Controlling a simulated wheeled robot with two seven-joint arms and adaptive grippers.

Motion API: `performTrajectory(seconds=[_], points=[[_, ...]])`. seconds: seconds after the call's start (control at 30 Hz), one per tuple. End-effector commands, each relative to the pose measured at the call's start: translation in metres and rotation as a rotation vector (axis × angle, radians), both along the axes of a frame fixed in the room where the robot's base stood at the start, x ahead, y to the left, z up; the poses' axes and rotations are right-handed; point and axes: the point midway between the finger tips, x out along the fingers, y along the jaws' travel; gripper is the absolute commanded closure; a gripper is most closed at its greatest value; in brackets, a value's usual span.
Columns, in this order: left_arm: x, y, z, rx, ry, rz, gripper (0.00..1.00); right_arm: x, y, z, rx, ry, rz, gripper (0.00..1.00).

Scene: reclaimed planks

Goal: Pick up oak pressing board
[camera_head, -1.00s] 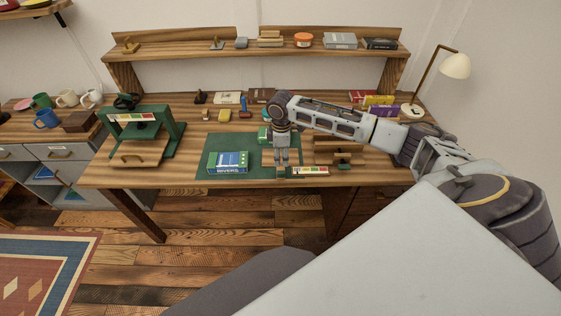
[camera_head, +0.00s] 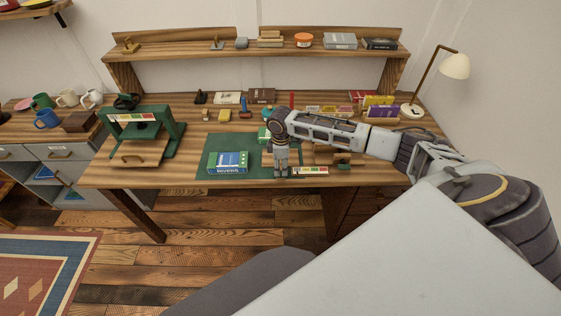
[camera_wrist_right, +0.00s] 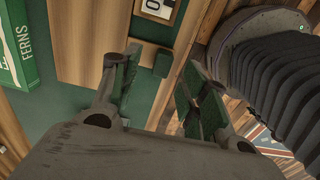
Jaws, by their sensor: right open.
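A plain light-brown board, which I take to be the oak pressing board, lies flat on the green mat (camera_head: 212,150) beside a green book (camera_head: 228,161). In the head view only a strip of the board (camera_head: 268,158) shows left of my right gripper. My right gripper (camera_head: 281,176) points down close over the mat's right part, its fingers apart and empty. In the right wrist view the board (camera_wrist_right: 88,40) lies at upper left, beside the book (camera_wrist_right: 18,40) lettered FERNS. The open fingers (camera_wrist_right: 163,78) hang beside it; contact cannot be told. My left gripper is out of view.
A green press (camera_head: 140,135) stands at the desk's left. Wooden pieces (camera_head: 340,155) and a coloured strip (camera_head: 312,170) lie right of the gripper. A lamp (camera_head: 440,75) stands at the right. Small items line the desk's back, under a raised shelf (camera_head: 240,48).

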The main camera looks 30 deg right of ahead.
Motion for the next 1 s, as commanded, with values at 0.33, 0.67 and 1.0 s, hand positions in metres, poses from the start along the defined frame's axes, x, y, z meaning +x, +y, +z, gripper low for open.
performTrajectory(seconds=[0.33,0.67,1.0], points=[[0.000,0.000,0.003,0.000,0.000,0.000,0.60,-0.002,0.004,-0.036,0.000,0.000,-0.001,0.55],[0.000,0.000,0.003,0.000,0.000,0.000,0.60,-0.002,0.004,-0.041,0.000,0.000,0.000,0.55],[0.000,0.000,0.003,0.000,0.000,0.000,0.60,-0.002,0.003,-0.041,-0.001,-0.001,0.000,0.68]])
